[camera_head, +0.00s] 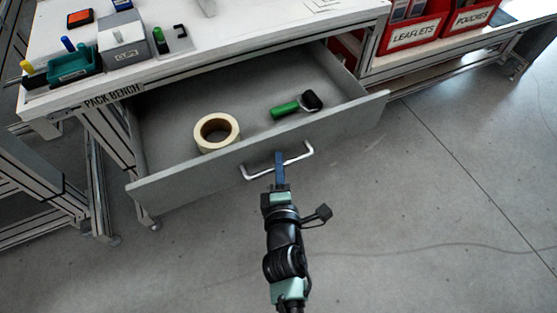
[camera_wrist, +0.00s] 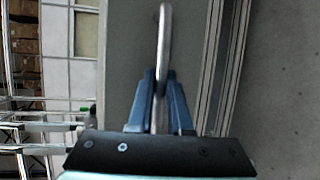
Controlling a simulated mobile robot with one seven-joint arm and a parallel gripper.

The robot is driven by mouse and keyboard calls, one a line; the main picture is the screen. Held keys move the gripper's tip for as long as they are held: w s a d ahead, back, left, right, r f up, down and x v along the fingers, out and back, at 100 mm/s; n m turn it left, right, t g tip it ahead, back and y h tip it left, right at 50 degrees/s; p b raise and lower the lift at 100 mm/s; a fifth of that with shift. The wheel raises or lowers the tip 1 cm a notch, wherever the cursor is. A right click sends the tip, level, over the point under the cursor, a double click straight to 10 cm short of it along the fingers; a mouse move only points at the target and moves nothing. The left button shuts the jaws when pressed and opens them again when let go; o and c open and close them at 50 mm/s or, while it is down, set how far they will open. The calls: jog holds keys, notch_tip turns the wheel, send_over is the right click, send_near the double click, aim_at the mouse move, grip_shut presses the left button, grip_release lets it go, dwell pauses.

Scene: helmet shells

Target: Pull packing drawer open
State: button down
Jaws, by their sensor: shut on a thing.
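The packing drawer (camera_head: 262,162) is a grey drawer under the bench top, and it stands well out from the bench in the head view. Its silver bar handle (camera_head: 297,159) is on the front face. My gripper (camera_head: 280,158) is at the middle of this handle. In the wrist view, the blue fingers (camera_wrist: 160,98) sit on both sides of the silver handle (camera_wrist: 165,40) and are shut on it. A roll of cream tape (camera_head: 217,120) and a green-handled roller (camera_head: 285,109) lie inside the drawer.
The white pack bench (camera_head: 185,70) above carries a teal tray (camera_head: 73,66), a grey box (camera_head: 122,38) and small items. Red bins labelled leaflets (camera_head: 413,35) and pouches (camera_head: 472,16) stand at upper right. The grey floor (camera_head: 430,200) in front is open.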

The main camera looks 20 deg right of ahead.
dwell(0.3)
jog(key=c, duration=1.1)
grip_release()
jog(key=shift+s, duration=0.1)
jog(key=shift+v, duration=6.45)
